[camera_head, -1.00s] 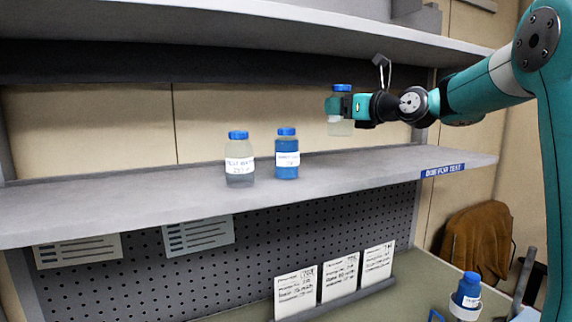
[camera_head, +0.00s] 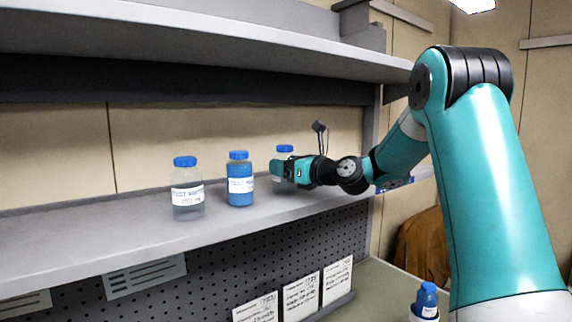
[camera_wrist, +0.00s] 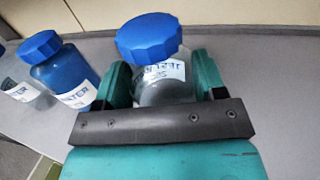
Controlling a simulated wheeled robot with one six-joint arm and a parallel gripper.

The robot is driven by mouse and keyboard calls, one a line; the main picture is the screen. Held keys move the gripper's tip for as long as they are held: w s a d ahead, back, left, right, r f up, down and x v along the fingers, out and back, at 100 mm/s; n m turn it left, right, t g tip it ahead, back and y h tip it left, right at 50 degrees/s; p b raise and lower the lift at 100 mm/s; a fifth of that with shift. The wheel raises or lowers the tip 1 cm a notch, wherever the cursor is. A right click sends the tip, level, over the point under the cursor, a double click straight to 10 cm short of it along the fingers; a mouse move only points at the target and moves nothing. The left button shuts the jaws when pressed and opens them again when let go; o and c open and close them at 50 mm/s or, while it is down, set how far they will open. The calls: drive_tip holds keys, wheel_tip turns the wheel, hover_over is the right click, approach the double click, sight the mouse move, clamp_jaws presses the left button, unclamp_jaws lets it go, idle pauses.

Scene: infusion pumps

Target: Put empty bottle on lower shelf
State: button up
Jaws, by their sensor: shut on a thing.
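A clear bottle with a blue cap (camera_wrist: 150,38) and a white label is between the fingers of my gripper (camera_wrist: 165,85) in the wrist view. In the head view this bottle (camera_head: 284,150) is at the lower shelf (camera_head: 110,240), right of the blue bottle, mostly hidden by my gripper (camera_head: 284,170). My gripper is shut on it. The bottle looks upright; I cannot tell whether its base touches the shelf. The blue-filled bottle (camera_head: 240,185) stands left of it, and a clear bottle with greyish contents (camera_head: 187,195) stands further left.
An upper shelf (camera_head: 250,35) runs above. Label cards (camera_head: 300,298) stand below the shelf, in front of a perforated panel. Another blue bottle (camera_head: 427,297) sits in a holder at lower right. The shelf's left part is free.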

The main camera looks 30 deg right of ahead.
drive_tip(key=shift+f, duration=0.2)
drive_tip(key=o, duration=1)
drive_tip(key=shift+r, duration=0.25)
drive_tip(key=b+v, duration=0.5)
drive_tip(key=v, duration=0.7)
drive_tip(key=shift+f, duration=0.1)
